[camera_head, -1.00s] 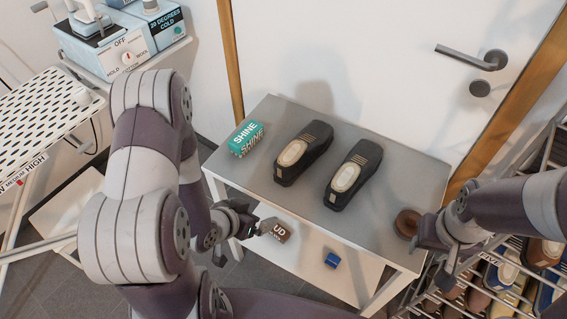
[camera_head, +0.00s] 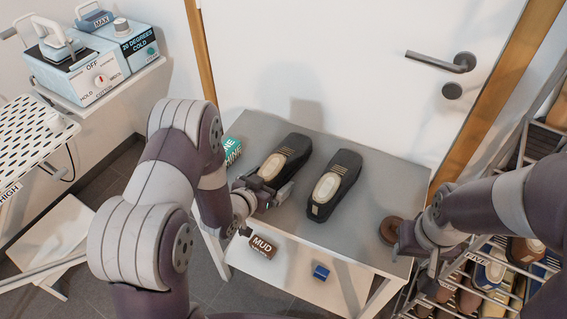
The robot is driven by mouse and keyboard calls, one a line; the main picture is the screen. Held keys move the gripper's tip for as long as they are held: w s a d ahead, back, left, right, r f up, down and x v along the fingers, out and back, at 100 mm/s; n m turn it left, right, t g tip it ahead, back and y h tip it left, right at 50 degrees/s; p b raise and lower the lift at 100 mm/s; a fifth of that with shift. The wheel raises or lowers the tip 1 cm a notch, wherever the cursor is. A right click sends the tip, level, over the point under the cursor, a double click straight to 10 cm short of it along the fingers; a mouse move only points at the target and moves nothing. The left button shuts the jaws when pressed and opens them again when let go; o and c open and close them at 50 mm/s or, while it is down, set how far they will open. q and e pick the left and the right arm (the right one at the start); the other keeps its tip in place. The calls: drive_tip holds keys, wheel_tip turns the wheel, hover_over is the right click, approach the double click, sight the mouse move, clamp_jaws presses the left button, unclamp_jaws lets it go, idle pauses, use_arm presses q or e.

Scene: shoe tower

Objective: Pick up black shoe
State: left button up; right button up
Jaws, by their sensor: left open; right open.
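Two black shoes with cream insoles lie side by side on the grey tabletop (camera_head: 365,222). The left black shoe (camera_head: 289,152) is nearer my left arm, and the right black shoe (camera_head: 334,184) lies to its right. My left gripper (camera_head: 276,190) is open at the near end of the left shoe, its fingers close around or beside that end; contact is not clear. My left gripper hides part of that end. My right gripper (camera_head: 410,245) is open by the table's right edge, near a round brown tin (camera_head: 391,230), away from the shoes.
A teal SHINE box (camera_head: 233,151) is partly hidden behind my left arm. A brown MUD box (camera_head: 262,247) and a blue block (camera_head: 321,272) sit on the lower shelf. A shoe rack (camera_head: 490,280) stands at right. A door (camera_head: 370,60) is behind the table.

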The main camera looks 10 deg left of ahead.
use_arm(q)
drive_tip(key=c, duration=1.3)
drive_tip(key=shift+c, duration=0.2)
drive_tip(key=shift+r, duration=0.15)
